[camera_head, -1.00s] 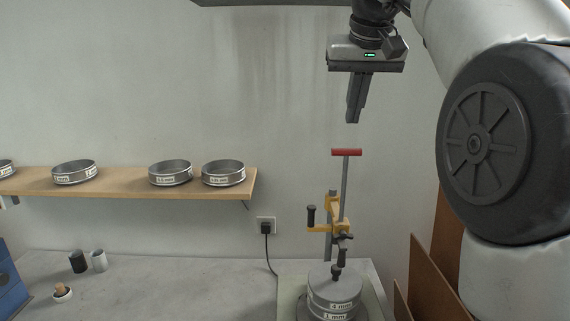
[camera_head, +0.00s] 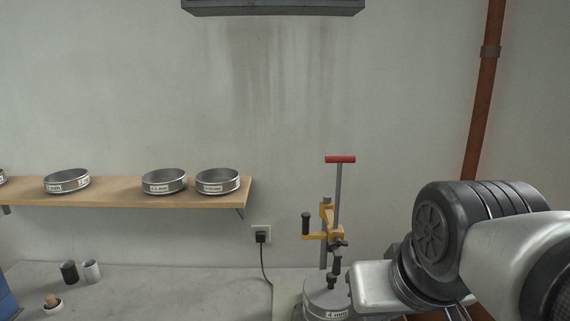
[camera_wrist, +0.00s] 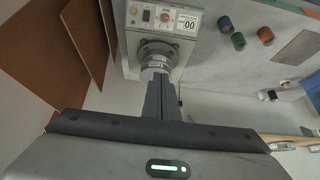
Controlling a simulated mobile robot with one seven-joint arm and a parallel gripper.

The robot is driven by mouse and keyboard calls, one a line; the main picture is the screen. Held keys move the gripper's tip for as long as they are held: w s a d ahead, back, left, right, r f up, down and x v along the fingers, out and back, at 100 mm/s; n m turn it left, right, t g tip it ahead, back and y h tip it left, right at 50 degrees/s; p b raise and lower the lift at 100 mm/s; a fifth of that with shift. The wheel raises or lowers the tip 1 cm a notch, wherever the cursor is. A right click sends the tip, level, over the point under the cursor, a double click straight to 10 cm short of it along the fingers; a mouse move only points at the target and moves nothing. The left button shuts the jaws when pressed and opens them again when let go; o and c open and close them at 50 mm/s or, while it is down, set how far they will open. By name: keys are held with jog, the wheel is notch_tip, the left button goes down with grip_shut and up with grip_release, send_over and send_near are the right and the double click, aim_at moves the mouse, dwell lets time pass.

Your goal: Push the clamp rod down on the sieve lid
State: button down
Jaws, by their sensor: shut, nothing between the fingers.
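The clamp rod (camera_head: 338,195) stands upright with a red T-handle (camera_head: 340,159) on top. It passes a yellow clamp bracket (camera_head: 322,236) with black knobs. Below it is the sieve stack, its top sieve (camera_head: 325,302) labelled 4 mm; a black foot is close above or on the lid, and I cannot tell which. The stack is partly hidden by my arm and the lower picture edge. My gripper (camera_wrist: 161,80) is shut and empty in the wrist view, its fingertips overlapping the sieve stack (camera_wrist: 155,55) there.
A shelf (camera_head: 120,192) with several sieves is on the left wall. The wrist view shows a control box (camera_wrist: 162,20) and brown boards (camera_wrist: 85,35). A rusty pipe (camera_head: 482,100) runs at right.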

jog(key=w+r+t+b, duration=0.7)
jog(key=w+r+b, duration=0.3)
jog(key=w+r, duration=1.3)
jog(key=w+f, duration=0.6)
jog(key=f, duration=0.1)
jog(key=shift+w+d, duration=0.15)
jog(key=shift+w, duration=0.2)
jog(key=shift+f, duration=0.1)
jog(key=shift+f, duration=0.1)
